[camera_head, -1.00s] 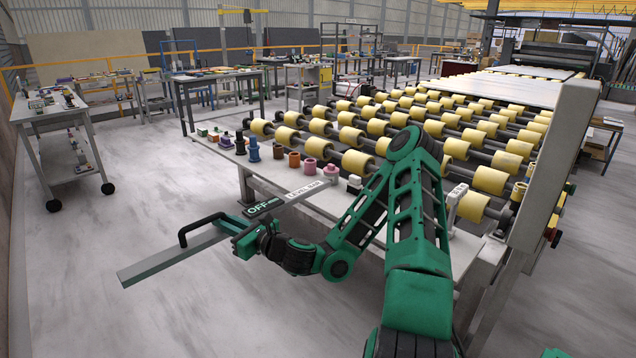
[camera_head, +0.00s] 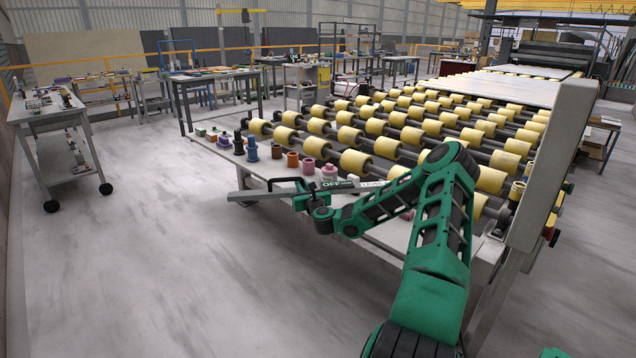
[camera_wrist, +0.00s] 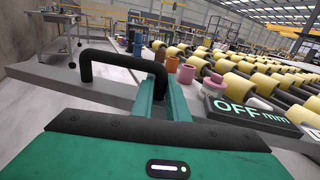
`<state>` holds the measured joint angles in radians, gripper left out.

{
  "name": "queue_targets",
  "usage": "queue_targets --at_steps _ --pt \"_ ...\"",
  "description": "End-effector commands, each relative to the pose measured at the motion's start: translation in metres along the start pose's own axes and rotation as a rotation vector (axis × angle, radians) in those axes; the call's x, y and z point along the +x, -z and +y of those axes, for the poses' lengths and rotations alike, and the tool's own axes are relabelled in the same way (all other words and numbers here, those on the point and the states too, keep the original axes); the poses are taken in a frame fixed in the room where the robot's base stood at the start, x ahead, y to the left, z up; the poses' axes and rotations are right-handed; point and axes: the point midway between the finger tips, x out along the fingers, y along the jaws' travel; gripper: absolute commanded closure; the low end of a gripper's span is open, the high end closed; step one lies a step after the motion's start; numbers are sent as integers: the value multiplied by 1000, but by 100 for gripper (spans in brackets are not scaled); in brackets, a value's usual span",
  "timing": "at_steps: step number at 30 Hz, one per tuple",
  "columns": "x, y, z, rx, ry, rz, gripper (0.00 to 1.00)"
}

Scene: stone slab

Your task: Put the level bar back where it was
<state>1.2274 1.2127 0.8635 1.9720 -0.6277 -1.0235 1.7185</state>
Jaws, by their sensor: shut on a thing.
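The level bar is a long grey bar (camera_head: 245,196) with a black handle (camera_head: 284,182), a dark display reading "OFF" (camera_head: 336,184) and a white label near it. My gripper (camera_head: 301,199) is shut on the level bar near the handle. In the wrist view, the black handle (camera_wrist: 125,56) arches left of the green fingers (camera_wrist: 158,92), and the "OFF mm" display (camera_wrist: 245,107) is at right. The bar lies across the front edge of the roller table in the picture, its left end past the edge. I cannot tell whether it touches the tabletop.
Yellow rollers (camera_head: 355,161) lie beyond. A workbench (camera_head: 45,112) stands at left. The floor in front is clear.

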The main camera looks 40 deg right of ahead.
Motion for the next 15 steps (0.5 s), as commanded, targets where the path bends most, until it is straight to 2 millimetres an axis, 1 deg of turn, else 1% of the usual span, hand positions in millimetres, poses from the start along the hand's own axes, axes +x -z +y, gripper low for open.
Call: queue_targets --at_steps 1,3,6,10,15 --pt "6 -1 -18 2 33 -5 100" --pt "12 -1 -36 6 69 -8 100" --pt "18 0 -55 11 104 -11 100" --pt "21 0 -67 13 126 -12 100" --pt "21 8 -68 13 129 -11 100"
